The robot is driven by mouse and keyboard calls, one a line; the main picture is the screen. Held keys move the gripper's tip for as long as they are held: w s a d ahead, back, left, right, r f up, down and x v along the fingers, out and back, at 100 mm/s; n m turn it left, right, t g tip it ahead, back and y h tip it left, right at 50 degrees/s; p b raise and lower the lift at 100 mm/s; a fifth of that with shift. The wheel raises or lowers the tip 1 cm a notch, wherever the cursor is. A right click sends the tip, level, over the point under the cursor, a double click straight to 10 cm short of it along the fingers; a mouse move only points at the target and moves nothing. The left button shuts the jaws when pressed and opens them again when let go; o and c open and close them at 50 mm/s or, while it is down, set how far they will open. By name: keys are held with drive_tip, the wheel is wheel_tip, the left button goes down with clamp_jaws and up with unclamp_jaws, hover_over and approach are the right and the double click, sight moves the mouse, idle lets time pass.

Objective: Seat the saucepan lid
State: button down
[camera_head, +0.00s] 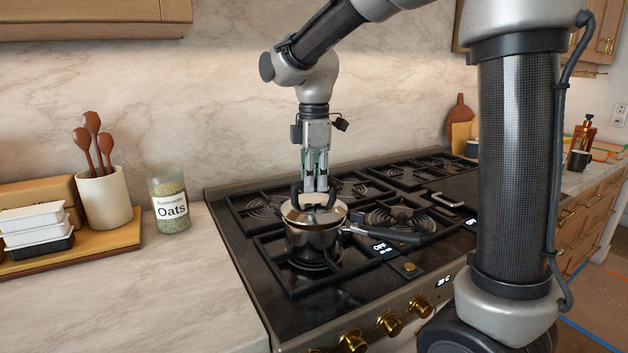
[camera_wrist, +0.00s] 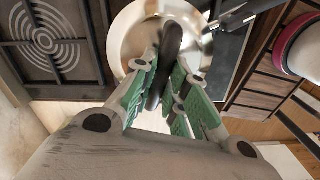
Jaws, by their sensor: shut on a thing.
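The steel saucepan (camera_head: 314,243) stands on the front-left burner of the stove, its dark handle (camera_head: 388,235) pointing right. The round metal lid (camera_head: 298,214) is over the pan's mouth, at or very near the rim; I cannot tell whether it sits flush all round. My gripper (camera_head: 317,188) points straight down and is shut on the lid's black arched handle. In the wrist view the black lid handle (camera_wrist: 172,45) runs between the green finger pads, above the shiny lid (camera_wrist: 125,40). The saucepan handle (camera_wrist: 240,16) shows at upper right.
The black stove (camera_head: 290,325) has several burner grates, with brass knobs (camera_head: 390,322) along its front. On the left counter are an oats jar (camera_head: 171,206), a utensil crock (camera_head: 107,198) and stacked containers (camera_head: 35,230). The front-left counter is clear.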

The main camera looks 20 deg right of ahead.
drive_tip(key=shift+f, duration=0.7)
idle(0.4)
drive_tip(key=c, duration=1.3)
unclamp_jaws()
drive_tip(key=shift+c, duration=0.2)
